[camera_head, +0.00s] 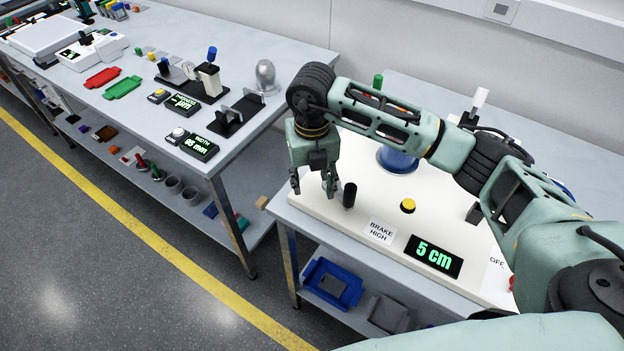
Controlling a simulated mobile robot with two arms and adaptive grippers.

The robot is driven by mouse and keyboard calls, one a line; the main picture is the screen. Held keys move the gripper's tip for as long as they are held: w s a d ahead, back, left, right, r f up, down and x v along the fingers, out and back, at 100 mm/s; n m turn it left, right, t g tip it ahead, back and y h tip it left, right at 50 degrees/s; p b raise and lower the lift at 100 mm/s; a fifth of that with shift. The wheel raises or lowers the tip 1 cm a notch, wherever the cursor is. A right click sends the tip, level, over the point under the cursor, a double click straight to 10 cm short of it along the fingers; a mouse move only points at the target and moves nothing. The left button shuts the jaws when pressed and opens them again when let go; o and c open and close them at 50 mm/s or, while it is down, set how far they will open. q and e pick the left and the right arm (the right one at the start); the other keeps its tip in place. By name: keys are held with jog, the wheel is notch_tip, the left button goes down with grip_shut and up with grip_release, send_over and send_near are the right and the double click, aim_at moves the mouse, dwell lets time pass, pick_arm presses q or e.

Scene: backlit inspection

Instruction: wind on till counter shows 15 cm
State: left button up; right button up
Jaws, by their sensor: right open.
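The counter (434,256) is a black display on the front of a cream panel (330,211) and reads "5 cm" in green. A black upright knob or handle (349,194) stands at the panel's left end. My right gripper (313,190) points down, open and empty, just left of the black handle and apart from it. A blue round part (397,160), perhaps a spool, is partly hidden behind my right arm. A yellow button (407,205) sits mid-panel. A label (381,231) reads "BRAKE HIGH". My left gripper is not seen.
An "OFF" label (496,263) and a red part (512,284) sit at the panel's right, partly hidden by my arm. A gap separates this bench from the left bench (150,115), which holds gauges and coloured trays. A blue bin (331,284) sits on the lower shelf.

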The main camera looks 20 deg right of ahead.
dwell(0.4)
notch_tip(320, 180, up, 8)
jog(key=p, duration=0.4)
jog(key=shift+p, duration=0.35)
dwell(0.4)
